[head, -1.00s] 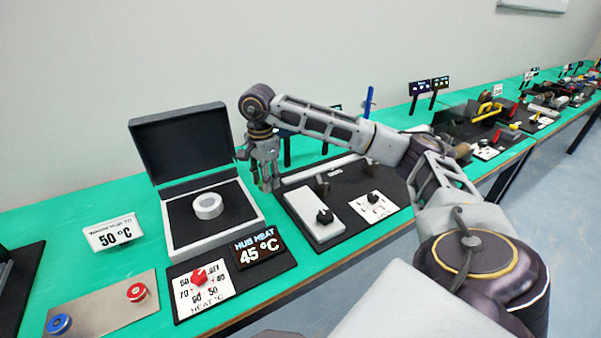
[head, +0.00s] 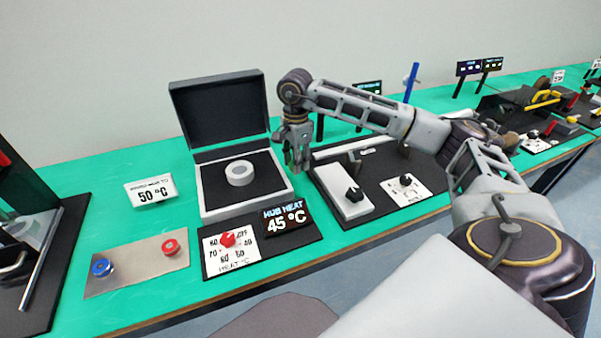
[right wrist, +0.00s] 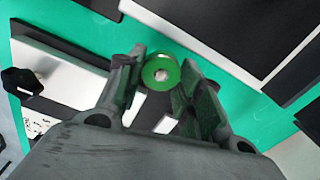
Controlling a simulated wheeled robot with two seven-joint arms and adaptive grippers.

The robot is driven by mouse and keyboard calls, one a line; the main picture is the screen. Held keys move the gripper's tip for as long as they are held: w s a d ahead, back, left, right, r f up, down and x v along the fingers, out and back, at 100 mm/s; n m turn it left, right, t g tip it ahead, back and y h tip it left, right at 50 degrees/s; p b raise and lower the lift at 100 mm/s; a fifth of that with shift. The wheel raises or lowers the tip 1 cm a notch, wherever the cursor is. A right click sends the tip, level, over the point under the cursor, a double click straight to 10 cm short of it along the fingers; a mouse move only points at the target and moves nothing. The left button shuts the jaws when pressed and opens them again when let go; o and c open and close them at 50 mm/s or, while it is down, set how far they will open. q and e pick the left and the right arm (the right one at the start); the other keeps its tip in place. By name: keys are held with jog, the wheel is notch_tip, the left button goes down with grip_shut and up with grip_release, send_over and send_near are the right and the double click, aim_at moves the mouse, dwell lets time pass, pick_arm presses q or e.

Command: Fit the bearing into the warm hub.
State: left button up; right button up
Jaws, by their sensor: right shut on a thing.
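The hub is a pale ring (head: 240,173) lying on the dark floor of the open heater box (head: 203,208), whose black lid stands up behind. My right gripper (head: 297,168) points down just right of the box, apart from the hub. In the right wrist view it is shut on the bearing (right wrist: 161,70), a small round piece with a green face and a metal centre, held between the fingertips. In the head view the bearing is too small to make out. My left gripper is not in view.
A display (head: 286,220) reads HUB HEAT 45 °C, beside a red heat knob (head: 227,239). A sign (head: 151,190) reads 50 °C. A plate (head: 137,270) carries blue and red buttons. A black-based device (head: 60,255) stands at left. A dark station (head: 385,172) lies to the right.

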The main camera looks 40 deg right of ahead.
aim_at(297, 183)
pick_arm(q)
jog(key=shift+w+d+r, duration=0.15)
pick_arm(e)
jog(key=shift+f, duration=0.45)
jog(key=shift+f, duration=0.1)
jog(key=shift+f, duration=0.25)
notch_tip(297, 183, down, 4)
jog(key=shift+f, duration=0.15)
jog(key=shift+f+b, duration=0.15)
jog(key=shift+b, duration=0.2)
jog(key=o, duration=0.7)
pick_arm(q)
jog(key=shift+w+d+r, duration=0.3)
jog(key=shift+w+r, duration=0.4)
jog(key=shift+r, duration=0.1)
pick_arm(e)
jog(key=shift+o, duration=0.3)
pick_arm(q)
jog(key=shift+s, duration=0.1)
